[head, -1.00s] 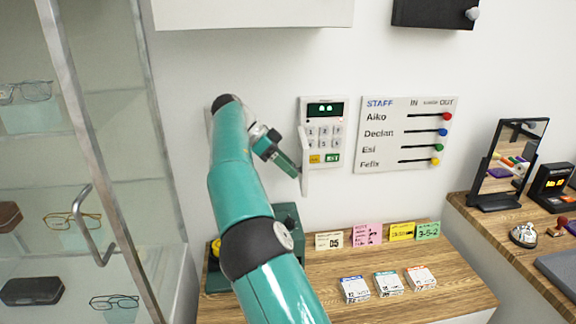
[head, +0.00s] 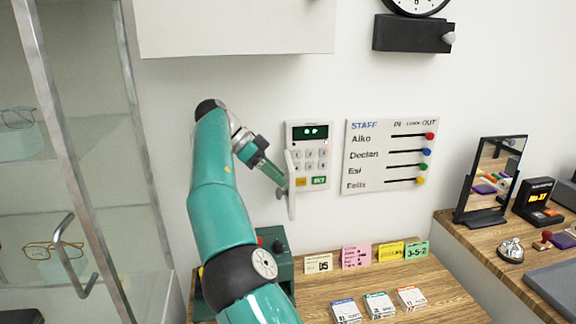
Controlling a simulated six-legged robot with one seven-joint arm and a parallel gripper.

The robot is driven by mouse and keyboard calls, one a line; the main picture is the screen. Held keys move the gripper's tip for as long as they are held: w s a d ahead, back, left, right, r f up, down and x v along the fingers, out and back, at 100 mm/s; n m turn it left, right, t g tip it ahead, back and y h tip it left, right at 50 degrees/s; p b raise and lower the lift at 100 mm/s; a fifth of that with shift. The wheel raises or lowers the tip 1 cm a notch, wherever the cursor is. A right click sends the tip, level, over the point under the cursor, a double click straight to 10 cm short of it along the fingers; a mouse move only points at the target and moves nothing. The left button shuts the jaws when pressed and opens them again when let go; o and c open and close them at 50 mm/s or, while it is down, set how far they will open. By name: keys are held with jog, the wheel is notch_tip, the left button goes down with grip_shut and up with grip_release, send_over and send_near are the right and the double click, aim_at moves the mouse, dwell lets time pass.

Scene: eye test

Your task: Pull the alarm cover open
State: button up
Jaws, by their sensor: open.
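The alarm panel (head: 308,160) is a white keypad box on the wall with a dark green display, grey keys, and yellow and green buttons at the bottom. Its white cover (head: 292,205) stands out from the panel's left side, seen nearly edge-on, and the keys are exposed. My gripper (head: 281,182) is at the end of my teal arm, at the left side of the cover. It is open. Its fingertips are close to the cover; I cannot tell whether they touch it. A small grey piece shows at the fingertips beside the cover.
A staff board (head: 390,157) hangs right of the panel. A white cabinet (head: 235,28) and a black box (head: 410,34) are above. A glass display case (head: 75,150) stands left. Below, a wooden counter (head: 395,285) holds cards and small boxes; a mirror (head: 490,180) stands right.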

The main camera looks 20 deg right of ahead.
jog(key=s+r, duration=0.7)
jog(key=s, duration=0.5)
jog(key=shift+r, duration=0.35)
jog(key=shift+a, duration=0.1)
jog(key=s+d+f+n+t+y, duration=0.2)
jog(key=s+d+f+n+y, duration=0.4)
jog(key=d+f, duration=0.4)
jog(key=s+a+f+n+t+y, duration=0.1)
jog(key=s+a+f+n+t, duration=0.2)
jog(key=s, duration=0.5)
jog(key=s+a+f+n+t+y, duration=0.1)
jog(key=s+a+f+n+t, duration=0.3)
jog(key=s+a+f+n, duration=0.2)
jog(key=s+a+n, duration=0.2)
jog(key=s+n, duration=0.1)
jog(key=n, duration=0.1)
